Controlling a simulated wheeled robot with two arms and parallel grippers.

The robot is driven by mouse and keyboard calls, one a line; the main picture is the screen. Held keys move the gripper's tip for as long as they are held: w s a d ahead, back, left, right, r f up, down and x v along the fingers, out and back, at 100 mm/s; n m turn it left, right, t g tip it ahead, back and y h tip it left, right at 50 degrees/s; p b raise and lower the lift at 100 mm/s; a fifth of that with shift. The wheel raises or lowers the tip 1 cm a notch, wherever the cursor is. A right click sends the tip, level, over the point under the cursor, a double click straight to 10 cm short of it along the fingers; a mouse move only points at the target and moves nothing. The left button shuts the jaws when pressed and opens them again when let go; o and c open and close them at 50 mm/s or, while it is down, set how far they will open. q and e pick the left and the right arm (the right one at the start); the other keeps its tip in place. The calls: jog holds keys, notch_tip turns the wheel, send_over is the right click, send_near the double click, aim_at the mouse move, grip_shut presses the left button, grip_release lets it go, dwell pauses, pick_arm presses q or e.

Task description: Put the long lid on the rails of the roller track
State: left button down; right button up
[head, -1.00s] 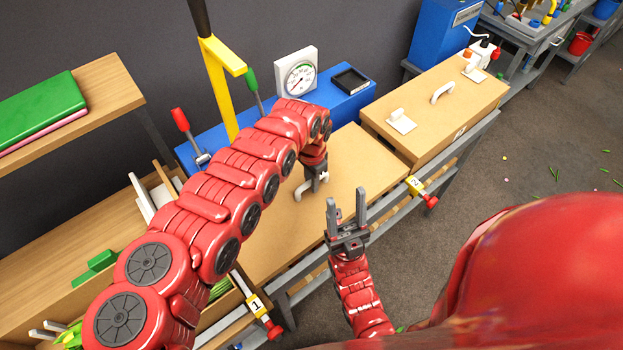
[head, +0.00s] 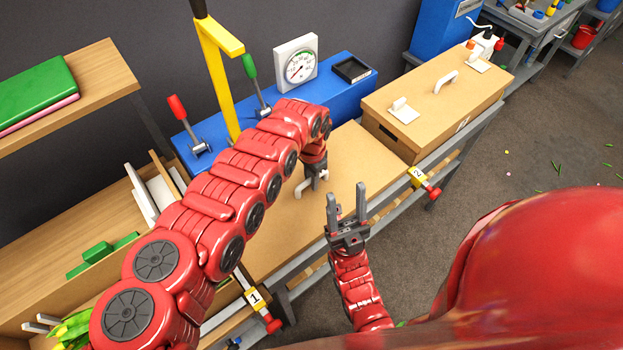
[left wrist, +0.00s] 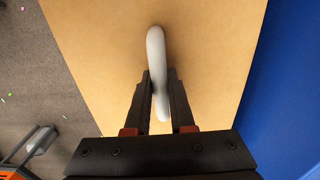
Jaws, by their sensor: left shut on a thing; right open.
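The long lid (head: 365,160) is a flat tan board with a pale grey handle (head: 300,189). It lies over the grey roller track (head: 385,212) between the box and the shelf. My left gripper (head: 314,184) is shut on the handle from above. In the left wrist view the handle (left wrist: 155,50) runs between the two fingers (left wrist: 162,85), with the tan lid (left wrist: 215,60) beneath. My arm covers part of the lid. I cannot tell whether the lid touches the rails. My right gripper (head: 346,197) is open and empty, in front of the track.
A closed tan box (head: 440,95) stands beyond the lid's right end. A blue unit (head: 335,98) with a gauge (head: 297,62), red lever (head: 178,107) and green lever (head: 249,66) runs behind. Tags 2 (head: 417,177) and 1 (head: 254,297) mark red-knobbed clamps in front.

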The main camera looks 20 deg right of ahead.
pick_arm(q)
jog(key=shift+f+b, duration=0.35)
jog(key=c, duration=0.7)
grip_release()
jog(key=shift+r, duration=0.15)
